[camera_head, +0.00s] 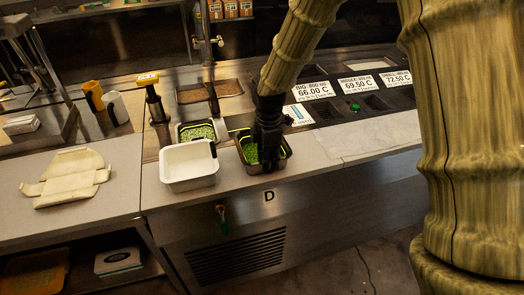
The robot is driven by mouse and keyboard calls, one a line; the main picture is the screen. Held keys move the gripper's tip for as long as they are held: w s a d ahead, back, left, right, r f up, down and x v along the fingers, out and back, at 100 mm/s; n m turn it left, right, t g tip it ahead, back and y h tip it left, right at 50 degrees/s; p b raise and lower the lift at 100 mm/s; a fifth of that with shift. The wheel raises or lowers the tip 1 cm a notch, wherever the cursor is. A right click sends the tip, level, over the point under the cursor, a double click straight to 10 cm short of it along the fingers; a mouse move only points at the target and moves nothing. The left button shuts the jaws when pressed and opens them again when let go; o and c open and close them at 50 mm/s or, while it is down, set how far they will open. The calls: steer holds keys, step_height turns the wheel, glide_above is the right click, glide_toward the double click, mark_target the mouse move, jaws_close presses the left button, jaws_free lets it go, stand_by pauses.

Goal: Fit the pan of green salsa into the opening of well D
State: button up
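The pan of green salsa (246,152) is a dark metal pan with bright green contents, at the front edge of the counter, right of the white pan. My gripper (268,164) reaches down over its middle and front, hiding part of the salsa and rim. Whether its fingers are closed on the pan's wall cannot be told. The letter D (269,196) is on the counter's front panel, just below the pan. The opening of well D is hidden by pan and gripper; I cannot tell whether the pan sits in it or above it.
An empty-looking white pan (188,165) stands close on the left. Behind it is a pan of pale green food (187,134). A yellow-topped stand (155,105) is at left.

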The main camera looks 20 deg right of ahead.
steer(key=shift+f, duration=0.65)
steer(key=shift+s, duration=0.1)
jaws_close()
steer(key=shift+r, duration=0.2)
steer(key=shift+r+b, duration=0.35)
steer(key=shift+r, duration=0.25)
step_height(320, 180, up, 2)
steer(key=shift+b, duration=0.35)
steer(key=s+d+b, duration=0.1)
steer(key=s+d, duration=0.2)
steer(key=s, duration=0.4)
steer(key=s+d+r+b, duration=0.1)
steer(key=s+d+b, duration=0.1)
steer(key=s, duration=0.5)
steer(key=shift+s+d+r, duration=0.25)
steer(key=shift+s+d, duration=0.15)
